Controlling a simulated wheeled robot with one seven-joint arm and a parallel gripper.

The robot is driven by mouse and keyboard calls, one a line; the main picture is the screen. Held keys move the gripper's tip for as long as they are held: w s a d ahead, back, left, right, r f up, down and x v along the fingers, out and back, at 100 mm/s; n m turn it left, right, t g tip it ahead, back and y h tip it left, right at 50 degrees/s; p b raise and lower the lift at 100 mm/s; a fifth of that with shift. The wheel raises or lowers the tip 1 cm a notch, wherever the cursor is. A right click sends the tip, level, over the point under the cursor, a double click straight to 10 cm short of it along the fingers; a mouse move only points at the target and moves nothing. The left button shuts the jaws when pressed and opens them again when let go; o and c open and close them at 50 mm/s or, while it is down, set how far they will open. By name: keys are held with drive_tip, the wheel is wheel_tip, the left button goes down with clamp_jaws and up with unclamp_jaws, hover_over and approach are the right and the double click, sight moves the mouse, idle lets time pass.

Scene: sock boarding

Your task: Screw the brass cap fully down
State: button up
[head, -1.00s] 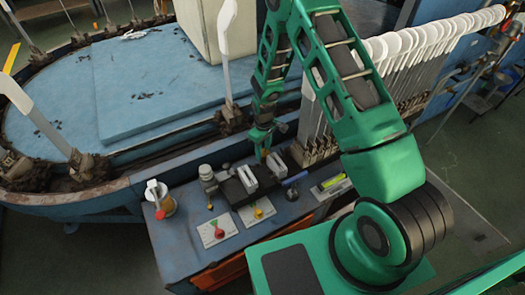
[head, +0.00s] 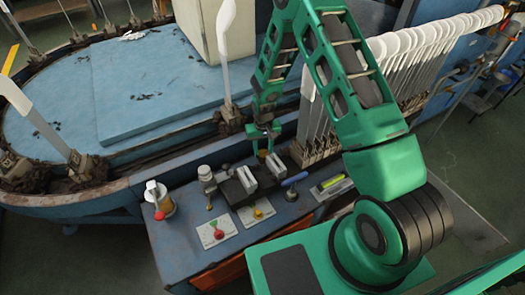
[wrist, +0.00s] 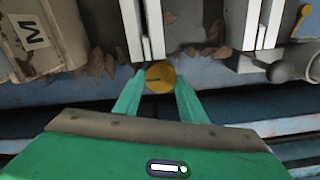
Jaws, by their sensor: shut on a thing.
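The brass cap (wrist: 158,76) is a round yellow disc with a dark slot or line on its face. It shows between my fingertips at the middle of the wrist view. My gripper (wrist: 159,84) is shut on it, with one green finger on each side. In the head view my gripper (head: 263,144) points down at the back of the bench, with a small yellowish bit of the cap (head: 262,155) between the fingers. What lies under the cap is hidden, so I cannot tell how far down it sits.
A dark block with pale upright plates (head: 240,187) stands in front of my gripper. On the bench (head: 180,245) are a silver-topped fitting (head: 206,175), a jar (head: 160,201), a red-knob panel (head: 217,231) and a blue-handled tool (head: 295,179). White sock boards (head: 433,45) stand at the right.

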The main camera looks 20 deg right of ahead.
sight(263, 152)
drive_tip(key=shift+w, duration=0.15)
drive_tip(key=o, duration=1.1)
drive_tip(key=shift+c, duration=0.2)
drive_tip(key=shift+r, duration=0.1)
wheel_tip(263, 152, up, 11)
drive_tip(key=shift+f, duration=0.2)
